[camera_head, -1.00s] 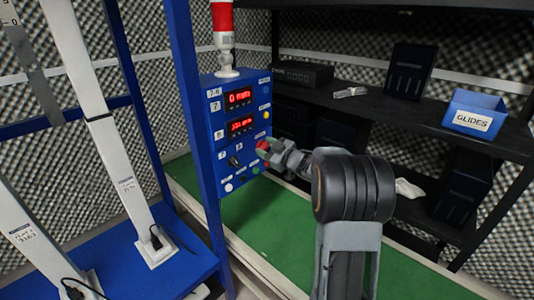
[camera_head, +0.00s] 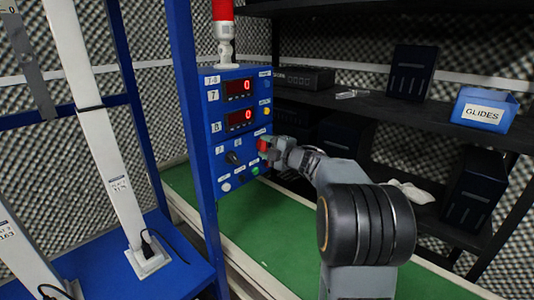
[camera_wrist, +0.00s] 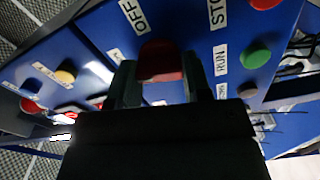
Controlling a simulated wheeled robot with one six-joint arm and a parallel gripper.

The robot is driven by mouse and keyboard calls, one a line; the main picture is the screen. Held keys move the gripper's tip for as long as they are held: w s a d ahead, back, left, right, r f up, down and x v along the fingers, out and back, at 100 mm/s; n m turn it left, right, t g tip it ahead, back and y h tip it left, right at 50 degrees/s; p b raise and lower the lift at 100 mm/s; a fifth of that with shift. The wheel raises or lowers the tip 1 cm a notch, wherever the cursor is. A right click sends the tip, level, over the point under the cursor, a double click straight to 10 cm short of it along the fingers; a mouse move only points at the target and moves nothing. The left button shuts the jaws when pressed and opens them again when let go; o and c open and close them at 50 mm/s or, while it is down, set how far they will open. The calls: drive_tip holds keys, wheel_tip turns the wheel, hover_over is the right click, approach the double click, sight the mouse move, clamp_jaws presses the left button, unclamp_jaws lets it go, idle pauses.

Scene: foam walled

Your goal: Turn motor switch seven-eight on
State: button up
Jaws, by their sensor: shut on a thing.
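The blue control panel (camera_head: 238,135) stands on the blue frame, with a label reading 7-8 (camera_head: 212,79) at its top left. A red switch handle (camera_wrist: 160,62) sits under an OFF label (camera_wrist: 133,14) in the wrist view. My gripper (camera_head: 268,148) is at the panel's lower right, shut on this red handle, with one finger on each side. The handle's base and any label below it are hidden by my gripper. Two red displays, marked 7 (camera_head: 238,89) and 8 (camera_head: 239,119), each show 0.
A green RUN button (camera_wrist: 255,58) and a red button (camera_wrist: 263,3) lie close beside my gripper. A black knob (camera_head: 234,158) is left of it. The green belt (camera_head: 270,235) below is clear.

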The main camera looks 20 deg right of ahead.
drive_tip(key=shift+f+n+b, duration=0.1)
drive_tip(key=shift+n+b, duration=0.65)
drive_tip(key=shift+n, duration=0.35)
drive_tip(key=o, duration=0.9)
drive_tip(key=p+v, duration=0.2)
drive_tip(key=v, duration=1.2)
